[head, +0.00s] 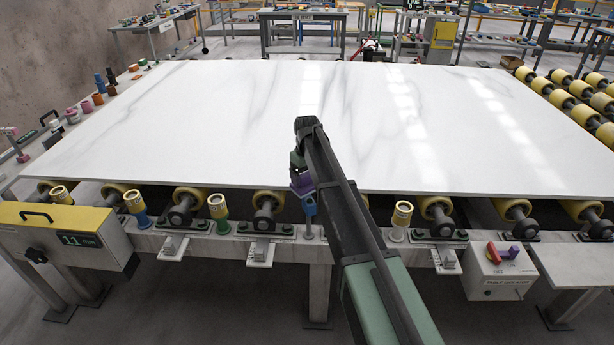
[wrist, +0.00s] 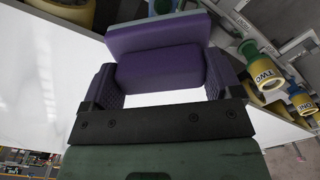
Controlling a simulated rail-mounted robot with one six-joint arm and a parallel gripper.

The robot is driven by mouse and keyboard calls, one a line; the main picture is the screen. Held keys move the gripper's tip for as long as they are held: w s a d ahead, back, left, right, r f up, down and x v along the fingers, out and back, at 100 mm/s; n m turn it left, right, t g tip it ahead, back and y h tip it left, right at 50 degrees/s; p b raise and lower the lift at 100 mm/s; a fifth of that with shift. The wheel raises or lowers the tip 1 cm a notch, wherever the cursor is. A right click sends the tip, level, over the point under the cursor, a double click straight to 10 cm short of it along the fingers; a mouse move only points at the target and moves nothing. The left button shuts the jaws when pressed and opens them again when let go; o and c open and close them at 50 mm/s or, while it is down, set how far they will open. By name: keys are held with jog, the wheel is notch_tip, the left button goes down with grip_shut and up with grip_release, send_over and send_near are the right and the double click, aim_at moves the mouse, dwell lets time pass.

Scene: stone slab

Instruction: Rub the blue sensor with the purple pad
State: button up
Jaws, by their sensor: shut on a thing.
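My gripper (head: 300,180) is shut on the purple pad (wrist: 160,68), a thick purple block with a grey-green layer along one side. In the head view the purple pad (head: 302,190) shows at the tip of my arm, just past the slab's front edge. A blue piece (head: 309,208), seemingly the blue sensor, stands upright on the front rail directly below the pad in the picture. Whether the two touch cannot be told. In the wrist view a small bluish part (wrist: 164,6) shows beyond the pad; the rest is hidden.
A large white slab (head: 250,120) lies on yellow rollers. Yellow-topped pieces with a blue base (head: 137,207), a green base (head: 219,212) and a white base (head: 400,220) stand along the front rail. A control box (head: 500,270) hangs at right, a yellow-topped box (head: 70,235) at left.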

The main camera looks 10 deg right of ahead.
aim_at(307, 174)
jog(key=shift+r+p, duration=1.9)
jog(key=shift+r, duration=0.35)
jog(key=shift+f, duration=0.1)
